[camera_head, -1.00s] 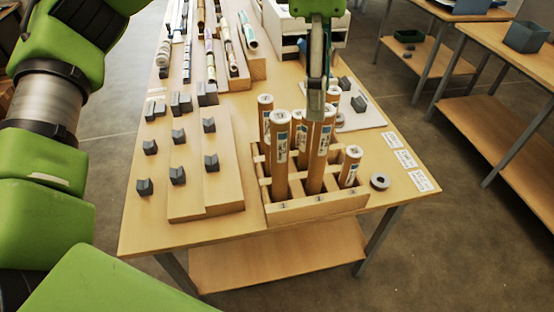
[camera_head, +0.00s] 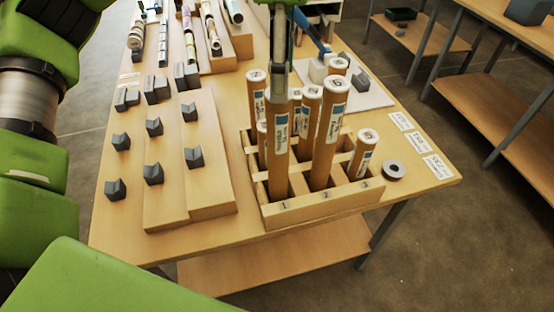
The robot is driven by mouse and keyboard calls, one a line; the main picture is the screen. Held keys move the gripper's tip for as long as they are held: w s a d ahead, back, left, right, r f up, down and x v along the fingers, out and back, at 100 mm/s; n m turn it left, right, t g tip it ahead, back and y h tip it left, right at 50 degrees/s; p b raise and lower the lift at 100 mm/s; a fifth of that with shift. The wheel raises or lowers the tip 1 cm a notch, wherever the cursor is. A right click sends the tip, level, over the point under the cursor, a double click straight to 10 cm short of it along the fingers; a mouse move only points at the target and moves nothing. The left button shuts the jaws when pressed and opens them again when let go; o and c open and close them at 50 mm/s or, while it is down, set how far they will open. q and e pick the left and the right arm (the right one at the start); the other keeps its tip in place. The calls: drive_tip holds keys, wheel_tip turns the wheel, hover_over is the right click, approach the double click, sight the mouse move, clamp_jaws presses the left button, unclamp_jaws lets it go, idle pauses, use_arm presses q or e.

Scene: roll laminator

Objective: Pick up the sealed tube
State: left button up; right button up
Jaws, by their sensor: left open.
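Several brown cardboard tubes with white end caps and blue-and-white labels stand in a wooden rack (camera_head: 320,209) with numbered slots. A tall tube (camera_head: 278,152) stands in the front slot marked 1. Another tall tube (camera_head: 327,145) stands to its right, and a short tube (camera_head: 363,155) stands at the right end. More tubes stand behind, partly hidden. I cannot tell which one the task means. My left gripper (camera_head: 278,88) is open, pointing down at the top of the slot 1 tube. Its fingers hide that tube's cap, and contact cannot be told. My right gripper is not in view.
A grey roll (camera_head: 393,171) and white label cards (camera_head: 437,166) lie right of the rack. Wooden boards (camera_head: 207,180) with dark V-blocks stand to the left. A pale mat (camera_head: 372,94) with a blue-handled device (camera_head: 313,34) lies behind. The front right table corner is clear.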

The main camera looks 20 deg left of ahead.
sight(278, 127)
use_arm(q)
drive_tip(key=f+p, duration=0.1)
drive_tip(key=f, duration=0.2)
drive_tip(key=f+p, duration=0.1)
drive_tip(key=f, duration=0.2)
drive_tip(key=f+p, duration=0.1)
drive_tip(key=f, duration=0.3)
drive_tip(key=shift+s+a, duration=0.2)
drive_tip(key=shift+s, duration=0.05)
drive_tip(key=shift+w+f+p, duration=0.1)
drive_tip(key=shift+f+p, duration=0.2)
drive_tip(key=shift+f, duration=0.4)
drive_tip(key=shift+r, duration=0.1)
clamp_jaws()
